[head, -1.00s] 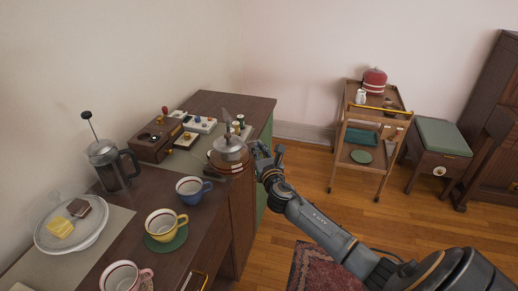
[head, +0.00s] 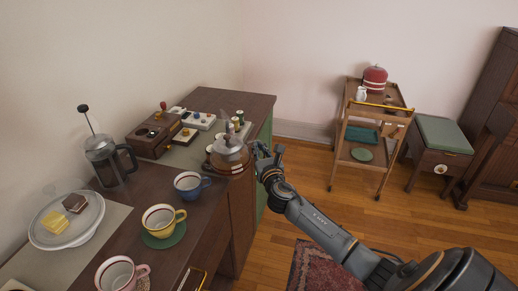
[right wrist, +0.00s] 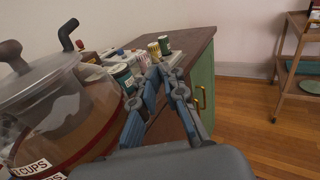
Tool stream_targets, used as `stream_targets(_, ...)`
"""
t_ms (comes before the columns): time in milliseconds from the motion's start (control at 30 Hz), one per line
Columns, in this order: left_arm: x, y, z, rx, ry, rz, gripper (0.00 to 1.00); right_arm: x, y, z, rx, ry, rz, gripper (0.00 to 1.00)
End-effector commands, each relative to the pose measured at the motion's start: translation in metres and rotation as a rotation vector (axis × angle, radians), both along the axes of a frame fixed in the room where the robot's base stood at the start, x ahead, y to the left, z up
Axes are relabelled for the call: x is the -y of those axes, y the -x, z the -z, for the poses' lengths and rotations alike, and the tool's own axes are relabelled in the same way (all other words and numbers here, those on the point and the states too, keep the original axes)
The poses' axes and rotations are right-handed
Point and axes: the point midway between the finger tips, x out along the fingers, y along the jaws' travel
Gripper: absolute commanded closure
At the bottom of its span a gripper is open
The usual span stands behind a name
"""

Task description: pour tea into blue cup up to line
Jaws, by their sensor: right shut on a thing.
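The blue cup (head: 189,186) stands upright on the sideboard, nearer me than the teapot; its inside is too small to read. The glass teapot (head: 229,158) has a grey lid and stands near the sideboard's right edge. In the right wrist view the teapot (right wrist: 60,115) fills the left side, with brownish contents and a "2 CUPS" label. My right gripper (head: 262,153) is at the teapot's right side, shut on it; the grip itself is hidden. In the right wrist view its fingers (right wrist: 168,75) angle together beside the glass. My left gripper is not in view.
A yellow cup (head: 159,218) on a green saucer and a pink cup (head: 120,274) stand nearer me. A French press (head: 108,160), a cake plate (head: 66,232) and a wooden box (head: 153,137) line the wall side. A trolley (head: 372,125) stands right, across open floor.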

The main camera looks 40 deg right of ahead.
Motion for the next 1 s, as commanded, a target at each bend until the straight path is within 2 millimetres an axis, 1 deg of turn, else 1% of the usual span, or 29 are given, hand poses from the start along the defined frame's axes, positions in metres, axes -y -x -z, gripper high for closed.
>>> stream_targets(33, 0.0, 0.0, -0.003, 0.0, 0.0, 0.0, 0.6, 0.001, 0.0, -0.006, 0.004, 0.006, 0.0, 1.0)
stream_targets(1000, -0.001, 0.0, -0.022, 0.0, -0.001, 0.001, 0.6, 0.003, 0.0, -0.033, -0.017, 0.124, 0.0, 1.0)
